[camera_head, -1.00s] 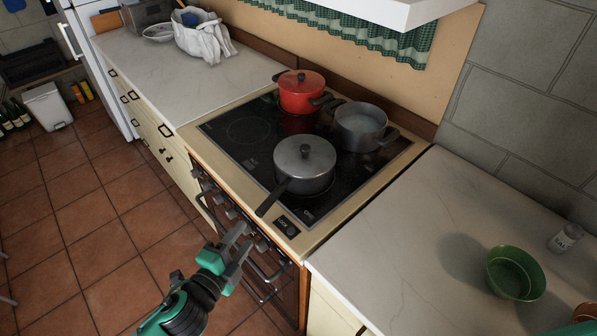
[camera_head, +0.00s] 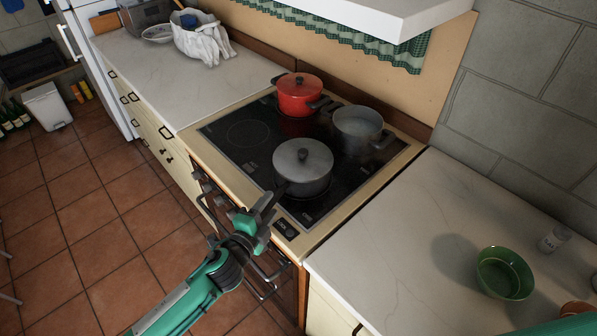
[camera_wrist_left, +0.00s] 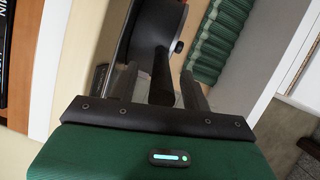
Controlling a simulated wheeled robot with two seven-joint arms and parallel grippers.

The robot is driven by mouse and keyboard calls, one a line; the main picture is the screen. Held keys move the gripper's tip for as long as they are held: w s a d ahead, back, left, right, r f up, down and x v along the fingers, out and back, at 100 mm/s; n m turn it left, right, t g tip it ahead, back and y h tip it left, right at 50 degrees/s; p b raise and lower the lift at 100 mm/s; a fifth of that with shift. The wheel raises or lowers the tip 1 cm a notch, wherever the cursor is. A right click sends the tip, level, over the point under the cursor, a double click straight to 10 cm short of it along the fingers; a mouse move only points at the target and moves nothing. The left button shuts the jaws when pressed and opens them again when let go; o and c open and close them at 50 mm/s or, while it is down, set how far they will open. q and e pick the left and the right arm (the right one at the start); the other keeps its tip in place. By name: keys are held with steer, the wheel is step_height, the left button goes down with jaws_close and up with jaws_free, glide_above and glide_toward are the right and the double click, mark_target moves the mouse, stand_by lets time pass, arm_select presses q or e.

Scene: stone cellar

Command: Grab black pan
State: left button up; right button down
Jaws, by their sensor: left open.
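A dark grey lidded pan (camera_head: 304,166) with a long black handle sits on the front right of the black cooktop. Its handle points toward the front edge of the stove. My left gripper (camera_head: 266,210) is at the outer end of this handle, over the stove's front edge. In the left wrist view the black handle (camera_wrist_left: 162,72) lies between the two open fingers, with visible gaps on both sides. Part of the pan's dark body (camera_wrist_left: 143,25) shows beyond it. The handle's outer end is hidden by the gripper in the head view.
A red pot (camera_head: 299,96) and a grey open pot (camera_head: 358,130) stand behind the pan on the cooktop (camera_head: 245,134). A green bowl (camera_head: 504,272) and a shaker (camera_head: 553,240) stand on the right counter (camera_head: 400,265). A range hood (camera_head: 385,15) overhangs the stove.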

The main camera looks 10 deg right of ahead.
arm_select(q)
steer(key=shift+x, duration=1.05)
jaws_close()
steer(key=shift+r, duration=0.1)
